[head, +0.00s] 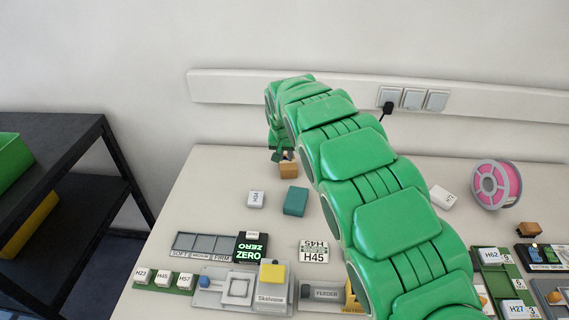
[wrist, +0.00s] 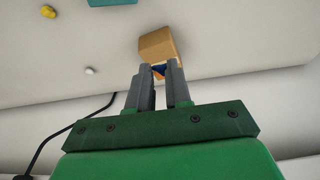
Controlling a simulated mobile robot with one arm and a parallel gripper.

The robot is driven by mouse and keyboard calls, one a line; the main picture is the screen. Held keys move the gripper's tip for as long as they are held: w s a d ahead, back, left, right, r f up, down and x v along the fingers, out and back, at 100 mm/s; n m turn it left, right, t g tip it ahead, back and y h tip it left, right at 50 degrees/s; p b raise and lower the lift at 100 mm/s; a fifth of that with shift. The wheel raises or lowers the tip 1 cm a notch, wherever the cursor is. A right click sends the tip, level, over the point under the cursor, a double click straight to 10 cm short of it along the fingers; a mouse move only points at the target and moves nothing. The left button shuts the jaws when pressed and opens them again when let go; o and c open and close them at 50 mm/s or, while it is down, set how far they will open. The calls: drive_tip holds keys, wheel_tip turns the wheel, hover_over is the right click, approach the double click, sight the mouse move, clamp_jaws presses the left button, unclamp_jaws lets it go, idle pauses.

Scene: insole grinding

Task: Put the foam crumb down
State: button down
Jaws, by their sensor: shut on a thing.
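My gripper (head: 284,156) is at the far left end of my green arm, low over the back of the table. In the wrist view its two grey fingers (wrist: 160,80) are closed on a small orange and blue piece (wrist: 158,72), seen only in part between them; I take it as the foam crumb. A tan block (head: 288,170) is right at the fingertips, and it also shows in the wrist view (wrist: 161,44). I cannot tell whether the block touches the fingers. In the head view the fingers hide the crumb.
A teal block (head: 296,201) and a white labelled cube (head: 256,199) lie in front of the gripper. A pink spool (head: 496,185) stands at right. The table's left back is clear.

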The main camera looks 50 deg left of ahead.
sight(285, 169)
drive_tip(key=shift+a+x, duration=0.2)
drive_tip(key=shift+x, duration=1.4)
drive_tip(key=shift+a+x, duration=0.2)
drive_tip(key=shift+x, duration=1.4)
drive_tip(key=c, duration=1.1)
unclamp_jaws()
drive_tip(key=shift+o, duration=0.2)
drive_tip(key=v, duration=1.2)
